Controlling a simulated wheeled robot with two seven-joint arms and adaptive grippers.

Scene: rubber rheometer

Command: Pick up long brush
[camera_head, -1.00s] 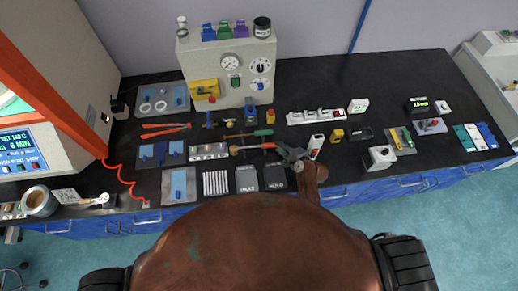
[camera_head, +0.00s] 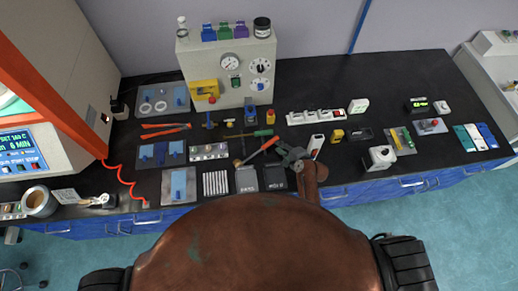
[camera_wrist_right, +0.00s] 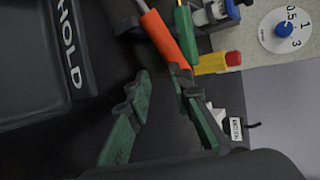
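A long tool with an orange-red handle (camera_head: 263,149), which I take for the long brush, lies slanted on the black bench, its brownish head (camera_head: 238,163) at the lower left. My right gripper (camera_head: 286,150) is low over the bench, just below the handle's upper right end. In the right wrist view, the two green fingers (camera_wrist_right: 158,82) are apart with nothing between them. The orange handle (camera_wrist_right: 168,38) reaches close to the tip of the right-hand finger; I cannot tell whether they touch. My left gripper is not in view.
A green-handled tool (camera_head: 263,133) lies just behind the orange handle. Two dark trays (camera_head: 274,178) are in front, one marked HOLD. A grey gauge panel (camera_head: 225,75) stands behind.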

